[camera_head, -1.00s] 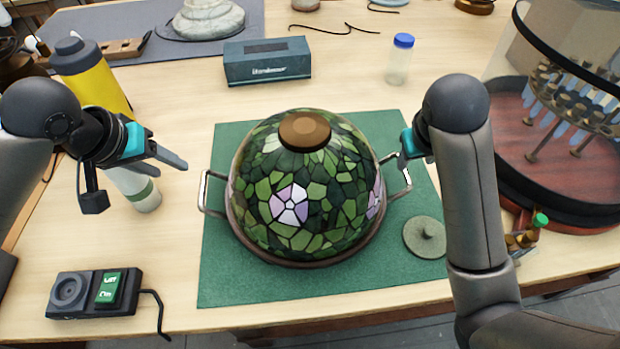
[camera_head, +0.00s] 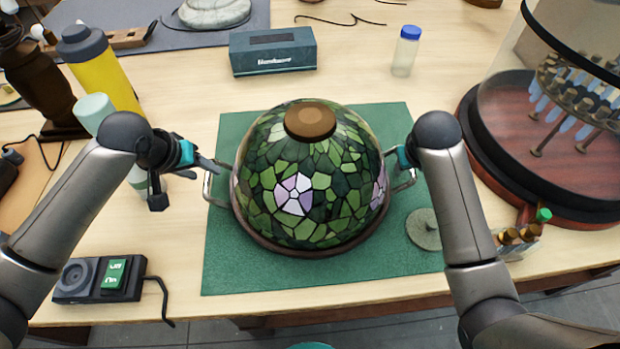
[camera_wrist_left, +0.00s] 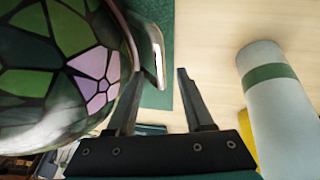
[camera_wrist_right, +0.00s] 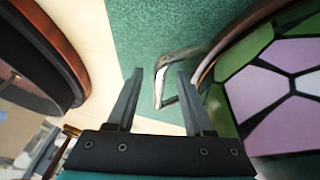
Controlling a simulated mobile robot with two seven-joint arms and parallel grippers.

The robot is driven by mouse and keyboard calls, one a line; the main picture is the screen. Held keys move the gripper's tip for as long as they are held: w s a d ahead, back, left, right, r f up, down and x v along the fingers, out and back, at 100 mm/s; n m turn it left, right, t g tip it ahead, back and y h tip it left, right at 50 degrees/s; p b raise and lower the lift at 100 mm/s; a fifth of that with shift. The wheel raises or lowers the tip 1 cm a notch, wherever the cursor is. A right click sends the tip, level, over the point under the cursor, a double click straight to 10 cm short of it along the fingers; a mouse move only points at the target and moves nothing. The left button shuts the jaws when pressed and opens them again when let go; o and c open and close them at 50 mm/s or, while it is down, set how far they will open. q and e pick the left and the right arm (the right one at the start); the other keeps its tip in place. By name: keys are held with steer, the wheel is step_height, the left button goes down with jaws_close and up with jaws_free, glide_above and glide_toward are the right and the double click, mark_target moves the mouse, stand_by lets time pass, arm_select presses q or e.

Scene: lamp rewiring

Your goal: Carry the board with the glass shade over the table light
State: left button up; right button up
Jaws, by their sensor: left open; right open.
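The glass shade (camera_head: 300,180), a green leaded dome with pale purple flowers and a brown cap, sits on a round board whose rim shows beneath it (camera_head: 300,247). Metal handles stick out left (camera_head: 208,186) and right (camera_head: 404,181). My left gripper (camera_head: 222,168) is open at the left handle; in the left wrist view the handle (camera_wrist_left: 157,52) lies just beyond and between the fingertips. My right gripper (camera_head: 402,160) is open at the right handle; in the right wrist view the handle (camera_wrist_right: 162,72) reaches between its fingertips. A dark brown turned stand (camera_head: 38,85), possibly the table light, is at far left.
The board lies on a green mat (camera_head: 225,275). A grey disc (camera_head: 424,229) is at its right. A glass-domed stand (camera_head: 560,150) is close by my right arm. A yellow bottle (camera_head: 105,80), a blue-grey box (camera_head: 272,52) and a switch box (camera_head: 100,279) surround the mat.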

mark_target(207, 174)
arm_select(q)
steer(key=shift+x, duration=1.9)
arm_select(e)
steer(key=shift+x, duration=1.9)
arm_select(q)
jaws_close()
arm_select(e)
jaws_close()
arm_select(q)
steer(key=shift+w+r, duration=0.15)
steer(key=shift+r, duration=0.1)
arm_select(e)
steer(key=shift+w+r, duration=0.1)
steer(key=shift+r, duration=0.1)
